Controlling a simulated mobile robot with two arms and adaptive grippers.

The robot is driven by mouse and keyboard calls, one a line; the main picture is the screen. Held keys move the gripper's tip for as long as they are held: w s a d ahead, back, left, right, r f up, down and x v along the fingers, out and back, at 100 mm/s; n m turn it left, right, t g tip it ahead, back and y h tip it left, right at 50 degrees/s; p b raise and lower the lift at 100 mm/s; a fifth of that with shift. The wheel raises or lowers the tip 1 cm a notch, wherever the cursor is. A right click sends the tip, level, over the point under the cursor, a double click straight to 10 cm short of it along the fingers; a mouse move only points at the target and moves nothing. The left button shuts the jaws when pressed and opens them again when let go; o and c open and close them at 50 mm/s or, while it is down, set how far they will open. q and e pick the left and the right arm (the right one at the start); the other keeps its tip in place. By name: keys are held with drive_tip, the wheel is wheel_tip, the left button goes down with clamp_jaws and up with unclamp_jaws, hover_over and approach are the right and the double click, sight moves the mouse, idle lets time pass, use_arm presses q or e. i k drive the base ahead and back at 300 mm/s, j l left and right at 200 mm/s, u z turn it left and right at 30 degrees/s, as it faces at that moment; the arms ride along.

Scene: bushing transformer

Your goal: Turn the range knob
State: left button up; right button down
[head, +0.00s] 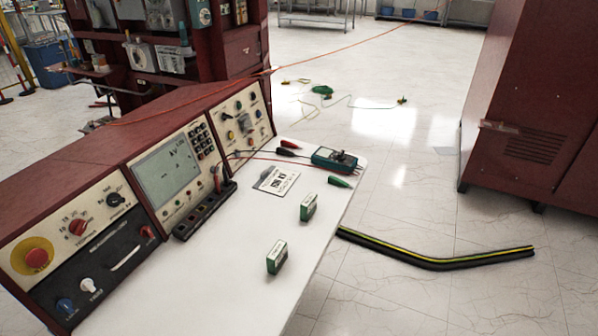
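A sloped control console stands at the left with several knobs. A red knob (78,227) with numbers printed around it sits on the cream panel (55,232) at the near left. A black knob (115,199) sits up and to its right. Other small knobs are on the far panel (240,118). The labels are too small to tell for certain which one is the range knob. Neither of my grippers is in view, and nothing is touching the knobs.
A red stop button (37,258) on a yellow disc is left of the red knob. A white worktop (230,262) holds a multimeter (334,159), a sign (276,180) and two green boxes (308,207). A striped cable (440,263) lies on the floor; a dark red cabinet (535,95) stands right.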

sight(114, 200)
drive_tip(key=k+u, duration=0.2)
drive_tip(key=u, duration=1.15)
